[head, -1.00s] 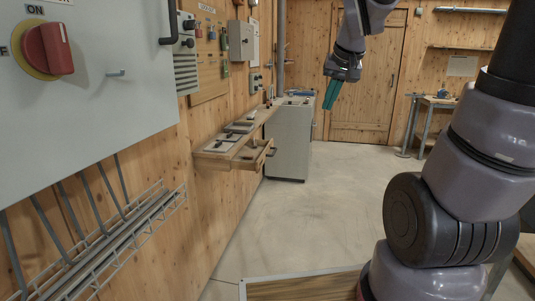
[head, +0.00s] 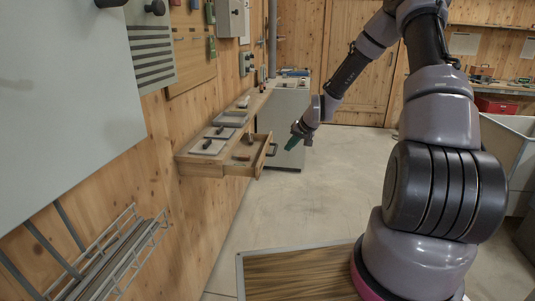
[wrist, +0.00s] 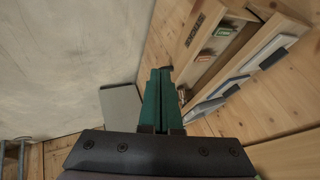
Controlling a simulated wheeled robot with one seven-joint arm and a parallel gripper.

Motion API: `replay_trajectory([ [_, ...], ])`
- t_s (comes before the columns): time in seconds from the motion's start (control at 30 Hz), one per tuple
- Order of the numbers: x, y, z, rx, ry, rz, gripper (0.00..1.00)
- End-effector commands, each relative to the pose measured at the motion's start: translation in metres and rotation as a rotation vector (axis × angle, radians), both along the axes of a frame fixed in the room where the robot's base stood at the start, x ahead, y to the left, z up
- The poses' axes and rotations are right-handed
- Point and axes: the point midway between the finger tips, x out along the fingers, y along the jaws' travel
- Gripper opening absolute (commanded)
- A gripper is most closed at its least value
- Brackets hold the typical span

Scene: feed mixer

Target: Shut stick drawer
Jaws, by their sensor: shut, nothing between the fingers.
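The stick drawer (head: 262,158) is a wooden drawer under the wall shelf in the head view. My gripper (head: 290,146), with green fingers, is shut and empty. In the head view it appears just right of the drawer front, pointing down and left.
The wooden shelf (head: 197,160) above the drawer carries grey trays (head: 209,146). A grey cabinet (head: 288,112) stands behind. A wire rack (head: 125,245) hangs on the wall at the lower left. The concrete floor (head: 318,200) right of the drawer is clear.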

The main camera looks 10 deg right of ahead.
Motion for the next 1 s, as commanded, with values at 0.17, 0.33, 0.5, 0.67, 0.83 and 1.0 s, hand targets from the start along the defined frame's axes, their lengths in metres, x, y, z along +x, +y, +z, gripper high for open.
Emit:
replay_trajectory([
  [0.17, 0.006, 0.004, -0.012, 0.014, -0.003, -0.004, 0.00],
  [0.33, 0.019, 0.014, -0.034, 0.013, -0.002, -0.003, 0.00],
  [0.5, 0.038, 0.026, -0.064, 0.013, 0.000, -0.002, 0.00],
  [0.67, 0.054, 0.036, -0.090, 0.012, 0.000, -0.004, 0.00],
  [0.83, 0.061, 0.061, -0.086, 0.010, -0.004, -0.001, 0.00],
  [1.0, 0.064, 0.071, -0.086, 0.011, -0.003, -0.003, 0.00],
])
